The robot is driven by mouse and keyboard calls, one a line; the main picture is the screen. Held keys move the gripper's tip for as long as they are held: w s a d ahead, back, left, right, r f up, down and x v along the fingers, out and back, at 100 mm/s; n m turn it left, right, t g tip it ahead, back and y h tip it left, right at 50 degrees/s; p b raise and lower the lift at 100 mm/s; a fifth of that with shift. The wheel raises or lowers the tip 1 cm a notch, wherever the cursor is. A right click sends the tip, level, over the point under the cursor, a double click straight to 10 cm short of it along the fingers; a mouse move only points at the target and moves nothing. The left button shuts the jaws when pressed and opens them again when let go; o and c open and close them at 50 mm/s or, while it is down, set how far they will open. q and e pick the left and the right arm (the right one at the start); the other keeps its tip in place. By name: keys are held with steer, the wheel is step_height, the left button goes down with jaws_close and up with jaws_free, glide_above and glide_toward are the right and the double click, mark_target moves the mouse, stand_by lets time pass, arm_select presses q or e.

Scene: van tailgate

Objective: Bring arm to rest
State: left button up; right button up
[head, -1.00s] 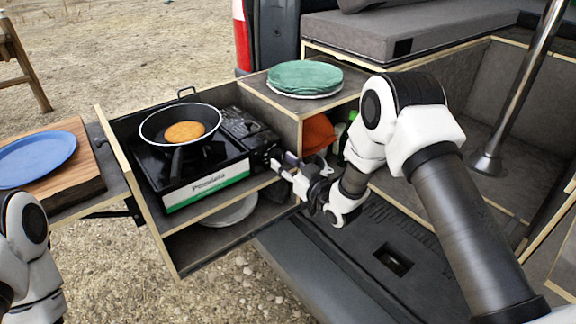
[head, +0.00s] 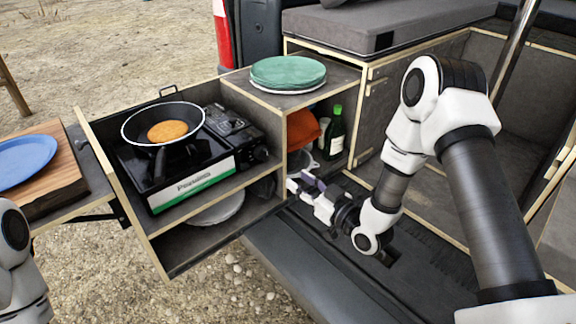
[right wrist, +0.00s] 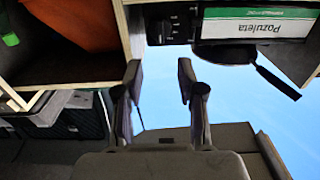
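My right gripper (head: 300,184) is at the right end of the drawer unit, just below and right of the stove knobs. In the right wrist view (right wrist: 158,72) its two fingers stand apart with nothing between them. My right arm reaches in from the right over the van floor. Only a link of my left arm shows at the lower left edge; the left gripper is out of view. The camping stove (head: 192,180) carries a black pan (head: 131,129) with a pancake (head: 168,131). The stove also shows upside down in the right wrist view (right wrist: 259,27).
Green plates (head: 288,71) sit on the upper shelf. A green bottle (head: 334,134) and an orange item (head: 303,129) stand in the cubby below, close behind the gripper. A blue plate (head: 24,160) lies on a wooden board (head: 65,180) at the left. The van floor is mostly clear.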

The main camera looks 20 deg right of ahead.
steer(key=s+a+f+m+g+h+p, duration=0.1)
steer(key=s+a+f+g+h+p, duration=0.25)
steer(key=s+f+g+p, duration=0.8)
steer(key=s+d+f+m+g+h+b, duration=0.1)
steer(key=s+f, duration=0.3)
steer(key=s, duration=0.7)
steer(key=s+d+f+m+g+h+b, duration=0.1)
steer(key=s+f+g+b, duration=0.3)
steer(key=s, duration=0.6)
steer(key=shift+s+d+m+h, duration=0.35)
steer(key=shift+d+m, duration=0.25)
steer(key=shift+d, duration=0.15)
steer(key=shift+g, duration=0.25)
